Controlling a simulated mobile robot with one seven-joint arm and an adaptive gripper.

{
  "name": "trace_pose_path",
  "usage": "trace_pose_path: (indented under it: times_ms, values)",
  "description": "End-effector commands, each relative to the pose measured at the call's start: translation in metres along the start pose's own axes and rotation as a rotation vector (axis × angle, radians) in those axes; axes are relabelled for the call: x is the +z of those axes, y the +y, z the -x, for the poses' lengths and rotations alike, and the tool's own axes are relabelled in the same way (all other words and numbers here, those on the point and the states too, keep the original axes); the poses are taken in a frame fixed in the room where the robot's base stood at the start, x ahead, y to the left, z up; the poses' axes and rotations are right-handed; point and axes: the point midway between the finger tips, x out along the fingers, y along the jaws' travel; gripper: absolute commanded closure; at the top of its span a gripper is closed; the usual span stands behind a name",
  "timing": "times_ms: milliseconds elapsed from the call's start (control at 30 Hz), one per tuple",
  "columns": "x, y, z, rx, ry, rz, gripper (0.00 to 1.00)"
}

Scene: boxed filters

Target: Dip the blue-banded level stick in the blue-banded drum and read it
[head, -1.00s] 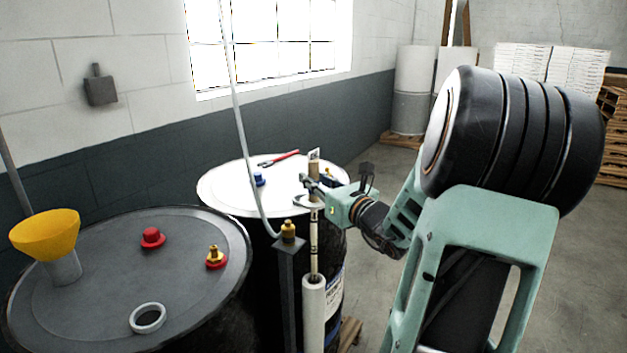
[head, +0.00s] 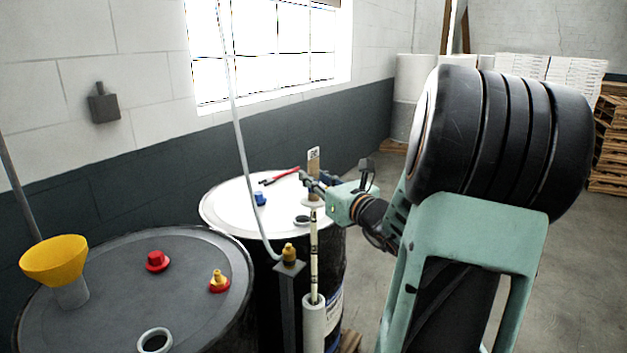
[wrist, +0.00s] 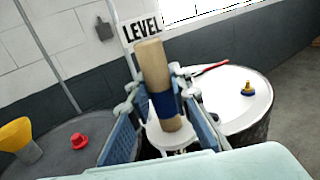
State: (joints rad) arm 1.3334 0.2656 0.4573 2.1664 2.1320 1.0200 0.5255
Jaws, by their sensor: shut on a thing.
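The level stick (head: 314,243) has a wooden handle with a blue band (wrist: 166,103) and a tag reading LEVEL. My gripper (head: 313,188) is shut on the handle at the band. The stick hangs upright, with a white collar below the handle and dark marks along its shaft. Its lower end is inside the white upright tube (head: 313,322). Behind it stands a black drum with a white lid (head: 232,208); a blue cap (head: 260,198) and a dark round opening (head: 303,220) are on the lid. The drum's lower side is partly hidden by the tube.
A red tool (head: 279,176) lies on the white lid. A grey post (head: 288,300) with a brass fitting and a thin hose stands beside the tube.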

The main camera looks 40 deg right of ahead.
Motion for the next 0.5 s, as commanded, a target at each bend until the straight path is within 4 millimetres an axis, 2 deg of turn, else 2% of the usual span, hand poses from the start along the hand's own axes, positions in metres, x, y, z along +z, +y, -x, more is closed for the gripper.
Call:
trace_pose_path:
  times_ms: [267,500]
  values:
    - [0.001,0.000,0.000,0.000,-0.001,0.000,1.00]
    - [0.015,0.000,0.000,0.000,-0.001,0.000,1.00]
